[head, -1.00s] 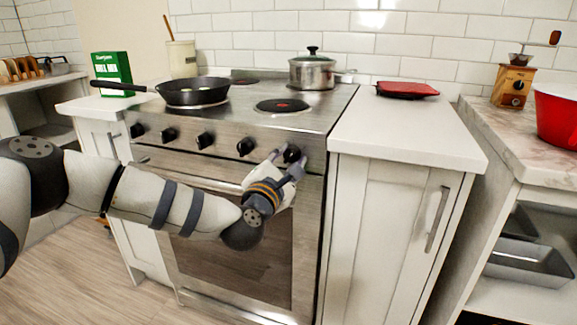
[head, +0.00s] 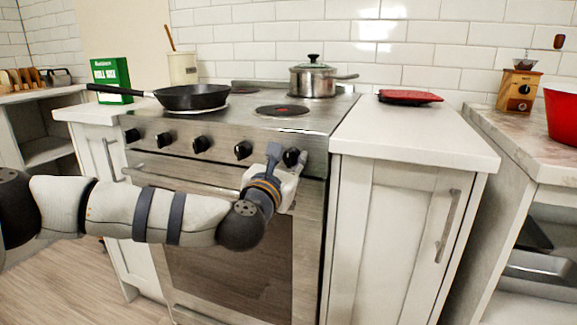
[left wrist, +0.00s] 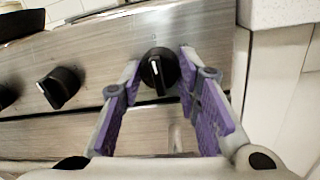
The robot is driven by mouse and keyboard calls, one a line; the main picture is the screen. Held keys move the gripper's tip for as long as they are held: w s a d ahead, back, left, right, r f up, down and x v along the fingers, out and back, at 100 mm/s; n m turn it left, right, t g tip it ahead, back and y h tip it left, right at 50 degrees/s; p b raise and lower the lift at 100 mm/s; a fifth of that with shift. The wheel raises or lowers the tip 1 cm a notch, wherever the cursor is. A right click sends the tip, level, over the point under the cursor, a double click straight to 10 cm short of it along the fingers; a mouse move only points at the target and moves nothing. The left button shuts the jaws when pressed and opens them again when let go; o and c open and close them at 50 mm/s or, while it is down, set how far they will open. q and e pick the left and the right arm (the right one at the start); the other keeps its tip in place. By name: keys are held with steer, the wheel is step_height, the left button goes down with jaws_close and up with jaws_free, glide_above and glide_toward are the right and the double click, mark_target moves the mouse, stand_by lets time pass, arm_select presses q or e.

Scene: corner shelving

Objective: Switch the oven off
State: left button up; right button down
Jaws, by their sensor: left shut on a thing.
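The oven (head: 170,189) is a steel stove with a glass door and a row of black knobs along its front panel. My left gripper (head: 286,156) is at the rightmost knob (head: 291,157). In the left wrist view, the purple-padded fingers of my left gripper (left wrist: 160,70) stand on both sides of this black knob (left wrist: 158,72) and are shut on it. The knob's white mark points nearly up and down in that view. Another knob (left wrist: 60,86) lies to its left, with its mark tilted. My right gripper is not in view.
A black pan (head: 193,97) and a lidded steel pot (head: 313,79) stand on the stove top. A white cabinet (head: 391,215) stands right of the oven, with a red item (head: 409,97) on its counter. A green box (head: 111,80) stands on the left counter.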

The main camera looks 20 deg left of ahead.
arm_select(q)
steer(key=shift+r, duration=0.1)
stand_by(0.4)
steer(key=o, duration=1.2)
steer(key=shift+s, duration=0.1)
steer(key=s, duration=1.2)
steer(key=shift+d+f, duration=0.15)
steer(key=shift+f, duration=0.05)
steer(key=shift+w, duration=0.1)
